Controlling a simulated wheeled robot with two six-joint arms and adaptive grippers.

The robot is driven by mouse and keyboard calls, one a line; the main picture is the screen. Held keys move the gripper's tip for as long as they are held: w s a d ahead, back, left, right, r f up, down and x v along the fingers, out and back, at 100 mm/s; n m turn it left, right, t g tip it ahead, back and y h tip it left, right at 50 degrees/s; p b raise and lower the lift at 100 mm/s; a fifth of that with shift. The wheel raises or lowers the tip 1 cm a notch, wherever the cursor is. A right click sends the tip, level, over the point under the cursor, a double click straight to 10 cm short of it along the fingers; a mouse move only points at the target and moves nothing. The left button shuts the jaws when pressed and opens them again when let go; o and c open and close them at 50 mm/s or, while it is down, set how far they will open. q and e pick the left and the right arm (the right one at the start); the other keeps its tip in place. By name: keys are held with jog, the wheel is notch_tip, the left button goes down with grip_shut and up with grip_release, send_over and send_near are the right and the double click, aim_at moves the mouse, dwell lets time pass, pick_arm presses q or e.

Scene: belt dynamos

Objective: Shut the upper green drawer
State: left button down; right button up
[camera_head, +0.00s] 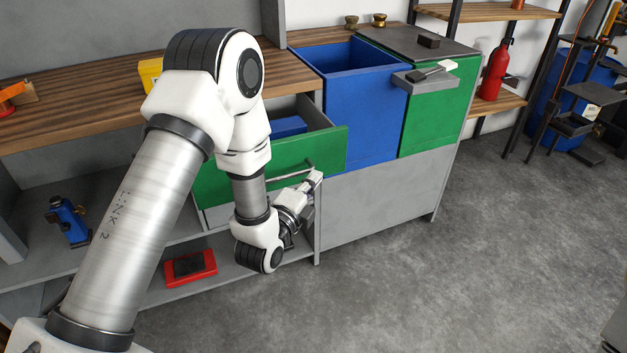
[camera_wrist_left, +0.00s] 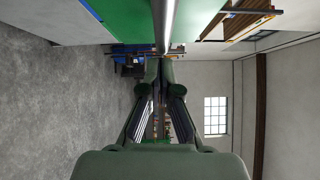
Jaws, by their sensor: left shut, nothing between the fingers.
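The upper green drawer (camera_head: 328,151) is pulled out from under the wooden worktop, with a blue object (camera_head: 288,126) inside it. Its front also shows in the left wrist view (camera_wrist_left: 125,18). A metal bar handle (camera_head: 296,174) runs along the front, and the handle (camera_wrist_left: 166,22) appears just beyond my fingers in the wrist view. My left gripper (camera_head: 314,182) is shut and empty, close to the handle in front of the drawer; I cannot tell whether it touches it. My left arm hides part of the drawer front. My right gripper is not in view.
A blue bin (camera_head: 365,110) and a green panel (camera_head: 430,115) stand right of the drawer above a grey cabinet (camera_head: 385,195). The grey floor (camera_head: 430,290) in front is clear.

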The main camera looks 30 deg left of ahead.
aim_at(282, 135)
pick_arm(q)
jog(key=w+a, duration=0.2)
jog(key=w+a+p, duration=0.1)
jog(key=w+a, duration=0.1)
jog(key=a, duration=0.1)
jog(key=w+a+p, duration=0.1)
jog(key=w+a, duration=0.1)
jog(key=a, duration=0.1)
jog(key=shift+w+r, duration=0.15)
jog(key=shift+w, duration=0.25)
jog(key=w+a, duration=0.6)
jog(key=a, duration=0.1)
jog(key=shift+w+a+p, duration=0.2)
jog(key=shift+a+p, duration=0.05)
jog(key=shift+p, duration=0.15)
jog(key=shift+w+a, duration=0.35)
jog(key=shift+a, duration=0.05)
jog(key=shift+w, duration=0.1)
